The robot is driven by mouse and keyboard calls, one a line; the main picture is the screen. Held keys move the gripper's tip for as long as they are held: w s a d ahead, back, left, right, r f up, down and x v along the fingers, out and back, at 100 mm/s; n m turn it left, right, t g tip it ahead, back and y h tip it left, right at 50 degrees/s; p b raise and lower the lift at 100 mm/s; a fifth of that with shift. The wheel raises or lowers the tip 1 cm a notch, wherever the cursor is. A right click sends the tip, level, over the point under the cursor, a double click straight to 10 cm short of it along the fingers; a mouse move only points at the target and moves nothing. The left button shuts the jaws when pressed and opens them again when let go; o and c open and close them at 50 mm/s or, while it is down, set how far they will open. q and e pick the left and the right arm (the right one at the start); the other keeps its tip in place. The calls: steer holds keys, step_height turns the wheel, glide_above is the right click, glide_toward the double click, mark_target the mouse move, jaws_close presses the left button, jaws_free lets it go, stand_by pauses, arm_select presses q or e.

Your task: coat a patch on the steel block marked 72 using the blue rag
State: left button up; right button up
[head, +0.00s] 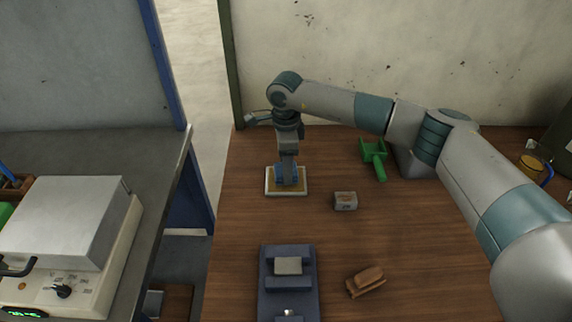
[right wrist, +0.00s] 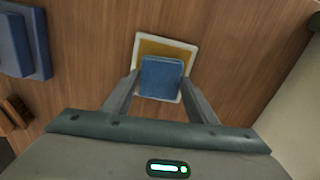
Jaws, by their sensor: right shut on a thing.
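My right gripper (head: 287,182) is shut on the blue rag (right wrist: 161,78), folded into a small pad. In the head view the rag (head: 279,174) is right at a shallow white-rimmed tray (head: 268,192) with an amber layer in it. In the right wrist view the tray (right wrist: 140,42) lies directly behind the rag; I cannot tell whether they touch. A small grey steel block (head: 345,201) with reddish marks stands to the right of the tray. Another grey block (head: 288,266) sits in a blue vise-like fixture (head: 270,298). I cannot read a 72 on either. My left gripper is out of view.
A brown wooden brush-like piece (head: 366,281) lies at the front. A furnace-like box (head: 65,225) is on the left bench. Wood between tray and fixture is clear.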

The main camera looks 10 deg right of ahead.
steer(key=shift+f+b, duration=0.45)
stand_by(0.5)
steer(key=shift+s+f+b, duration=0.1)
steer(key=shift+f+b, duration=0.05)
steer(key=shift+b, duration=0.25)
stand_by(2.3)
steer(key=shift+r+p, duration=0.9)
steer(key=shift+r, duration=2.7)
steer(key=shift+s+d+n, duration=0.15)
steer(key=shift+s+n, duration=0.25)
steer(key=shift+n, duration=0.1)
steer(key=s+d+n+b, duration=0.1)
steer(key=s+d+n, duration=0.2)
steer(key=s+n, duration=0.6)
steer(key=s+d+n+b, duration=0.1)
steer(key=s+d+n, duration=0.2)
steer(key=s+n, duration=0.6)
steer(key=s+r, duration=0.1)
steer(key=s, duration=0.2)
steer(key=shift+d+b, duration=0.2)
steer(key=shift+b, duration=0.1)
